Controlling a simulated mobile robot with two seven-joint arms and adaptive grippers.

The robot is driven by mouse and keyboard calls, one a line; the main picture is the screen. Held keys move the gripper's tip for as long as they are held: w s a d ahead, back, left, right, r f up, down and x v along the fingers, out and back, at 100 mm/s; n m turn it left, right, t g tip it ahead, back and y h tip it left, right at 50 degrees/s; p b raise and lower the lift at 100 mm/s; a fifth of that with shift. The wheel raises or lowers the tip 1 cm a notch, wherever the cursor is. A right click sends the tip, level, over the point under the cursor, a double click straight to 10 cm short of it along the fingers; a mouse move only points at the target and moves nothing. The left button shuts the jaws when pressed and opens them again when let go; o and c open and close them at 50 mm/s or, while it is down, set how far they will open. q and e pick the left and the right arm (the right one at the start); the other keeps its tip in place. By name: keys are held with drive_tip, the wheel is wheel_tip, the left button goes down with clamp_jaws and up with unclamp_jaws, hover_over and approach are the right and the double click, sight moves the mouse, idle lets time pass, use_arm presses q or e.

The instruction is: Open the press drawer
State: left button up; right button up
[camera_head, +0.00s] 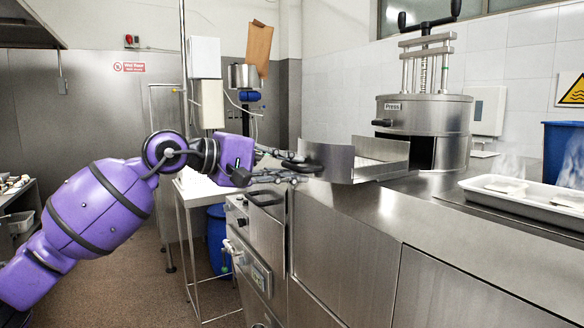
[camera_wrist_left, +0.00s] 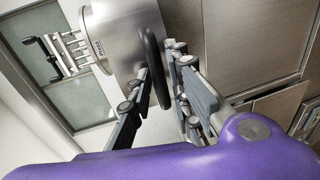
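The press (camera_head: 425,115) is a round steel drum on the counter with a "Press" label and a screw frame on top. Its steel drawer (camera_head: 340,165) sticks out to the left, leaving a dark opening below the drum. The drawer's black handle (camera_head: 300,164) is at its left end. My left gripper (camera_head: 287,167) is at this handle, its fingers apart above and below it. In the left wrist view the dark handle loop (camera_wrist_left: 153,68) stands between the spread fingers of my left gripper (camera_wrist_left: 160,80); contact is not clear. My right gripper is out of view.
A steel counter (camera_head: 420,200) runs below the press. Cabinet fronts (camera_head: 340,255) stand under the drawer. The floor (camera_head: 165,295) at left is open.

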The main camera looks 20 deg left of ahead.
use_arm(q)
drive_tip(key=shift+s+a, duration=0.1)
drive_tip(key=v, duration=1.2)
idle(0.4)
